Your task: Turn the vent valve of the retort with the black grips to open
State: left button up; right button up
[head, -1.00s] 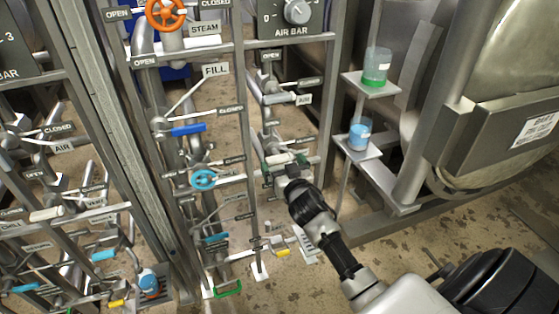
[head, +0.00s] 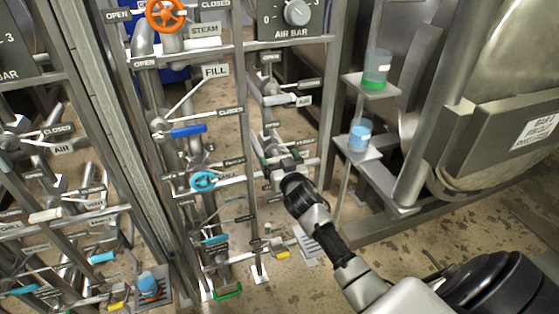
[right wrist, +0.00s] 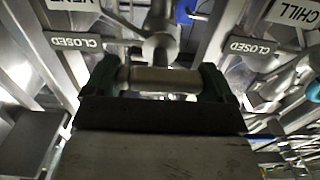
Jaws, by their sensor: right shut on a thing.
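My right gripper (head: 283,163) is at the lower part of the middle pipe rack, and its arm comes in from the lower right. In the right wrist view its two dark green fingers (right wrist: 160,82) are shut on a grey bar-shaped valve handle (right wrist: 158,80). The handle's round metal hub (right wrist: 160,45) is just beyond it. A partly cut-off label, apparently the vent label (right wrist: 72,4), and a CLOSED sign (right wrist: 75,42) are to the left of the hub. The gripper hides much of this valve in the head view. My left gripper is not in view.
A shelf (head: 358,147) with a blue-filled beaker stands close to the right. The retort vessel (head: 500,110) is farther right.

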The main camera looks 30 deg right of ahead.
jog(key=shift+n, duration=0.3)
jog(key=shift+n+p, duration=0.35)
jog(key=shift+n, duration=1.75)
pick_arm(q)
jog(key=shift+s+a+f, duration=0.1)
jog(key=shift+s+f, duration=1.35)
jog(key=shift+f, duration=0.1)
pick_arm(e)
jog(key=shift+f+n, duration=0.1)
jog(key=shift+n, duration=0.4)
jog(key=o, duration=0.7)
jog(key=shift+o, duration=0.2)
jog(key=shift+s+a, duration=0.1)
